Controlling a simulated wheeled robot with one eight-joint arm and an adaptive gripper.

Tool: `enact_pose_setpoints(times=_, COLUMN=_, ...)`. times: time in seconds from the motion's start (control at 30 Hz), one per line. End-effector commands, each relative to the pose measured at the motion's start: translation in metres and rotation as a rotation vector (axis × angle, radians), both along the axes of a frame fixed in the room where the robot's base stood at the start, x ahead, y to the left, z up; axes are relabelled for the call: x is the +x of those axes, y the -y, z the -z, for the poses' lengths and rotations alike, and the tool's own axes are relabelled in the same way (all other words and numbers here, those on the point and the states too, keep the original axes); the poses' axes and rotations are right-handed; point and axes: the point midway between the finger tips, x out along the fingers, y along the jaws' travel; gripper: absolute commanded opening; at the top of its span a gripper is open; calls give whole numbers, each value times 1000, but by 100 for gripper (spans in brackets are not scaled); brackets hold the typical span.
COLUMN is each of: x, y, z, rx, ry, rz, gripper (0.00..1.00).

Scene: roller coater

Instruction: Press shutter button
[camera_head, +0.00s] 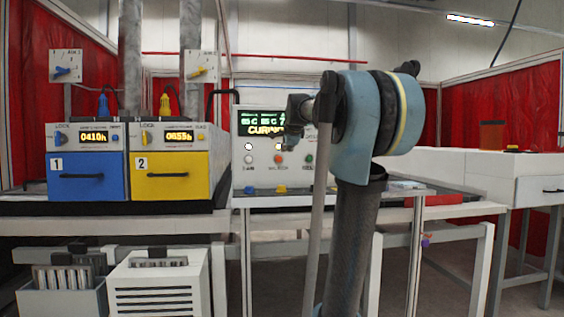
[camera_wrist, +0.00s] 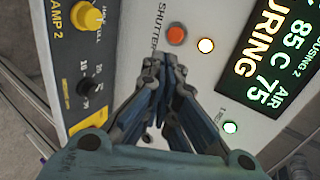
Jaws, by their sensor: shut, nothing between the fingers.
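In the wrist view, an orange-red round button (camera_wrist: 176,35) sits on the white panel beside the printed word SHUTTER. A lit round lamp (camera_wrist: 206,45) is next to it. My gripper (camera_wrist: 163,60) is shut and empty, with its fingertips just below the button in the picture; I cannot tell whether they touch the panel. In the head view, an orange-red button (camera_head: 278,159) shows on the control panel (camera_head: 240,177), left of my arm. My gripper (camera_head: 296,110) is in front of the panel's upper right, and its fingertips are hard to make out.
A lit display (camera_head: 264,122) reads CURING. A green button (camera_head: 308,159) is on the panel's right. Blue (camera_head: 86,178) and yellow (camera_head: 169,177) drawer units stand to the left. A yellow knob (camera_wrist: 88,17) and black knob (camera_wrist: 87,86) lie left of my fingers.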

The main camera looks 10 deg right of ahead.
Motion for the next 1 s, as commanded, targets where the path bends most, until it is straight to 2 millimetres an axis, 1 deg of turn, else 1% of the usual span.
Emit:
enact_pose_setpoints(times=0.27, x=0, y=0, z=0, rx=0, ry=0, rz=0, gripper=0)
enact_pose_setpoints(times=0.43, x=7, y=0, z=4, rx=-1, ry=-1, rz=-1, gripper=0)
enact_pose_setpoints(times=0.57, x=21, y=0, z=13, rx=-1, ry=-1, rz=-1, gripper=0)
enact_pose_setpoints(times=1.0, x=82, y=1, z=48, rx=-2, ry=-1, rz=-1, gripper=0)
